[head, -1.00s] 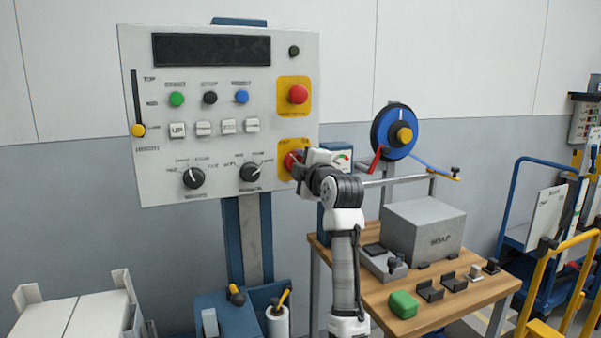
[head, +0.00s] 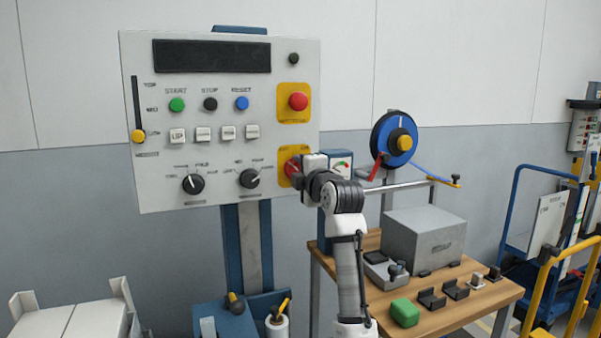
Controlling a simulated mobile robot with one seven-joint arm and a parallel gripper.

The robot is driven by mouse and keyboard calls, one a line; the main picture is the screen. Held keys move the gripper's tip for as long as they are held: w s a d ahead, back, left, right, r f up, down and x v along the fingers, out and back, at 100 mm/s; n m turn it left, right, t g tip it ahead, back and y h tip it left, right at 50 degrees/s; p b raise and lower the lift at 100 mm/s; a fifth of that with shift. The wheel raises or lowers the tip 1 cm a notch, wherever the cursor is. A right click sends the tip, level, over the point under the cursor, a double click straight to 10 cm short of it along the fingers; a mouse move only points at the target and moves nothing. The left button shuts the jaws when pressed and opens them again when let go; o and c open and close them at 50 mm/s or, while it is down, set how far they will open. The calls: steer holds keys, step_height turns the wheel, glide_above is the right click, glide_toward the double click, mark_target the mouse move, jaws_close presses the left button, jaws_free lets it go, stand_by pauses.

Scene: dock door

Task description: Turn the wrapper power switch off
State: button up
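The wrapper control panel (head: 225,120) is a pale grey board on a blue post. At its lower right a red rotary power switch (head: 291,166) sits on a yellow plate (head: 284,152). My gripper (head: 298,172) is at this switch and covers its right part. The fingers look to be at or around the red handle, but the arm hides most of them, so I cannot tell whether they grip it. The handle's exact angle is also hidden.
A red emergency button (head: 298,101) sits above the switch, and a black knob (head: 250,178) is to its left. A wooden bench (head: 440,317) with a grey box (head: 424,238) and a green block (head: 404,313) stands at the right.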

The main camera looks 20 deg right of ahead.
steer(key=o, duration=0.4)
steer(key=s+b, duration=0.1)
steer(key=s, duration=0.6)
steer(key=s+b, duration=0.2)
steer(key=s, duration=0.4)
steer(key=shift+s+d, duration=0.2)
steer(key=shift+s, duration=0.2)
steer(key=shift+a, duration=0.1)
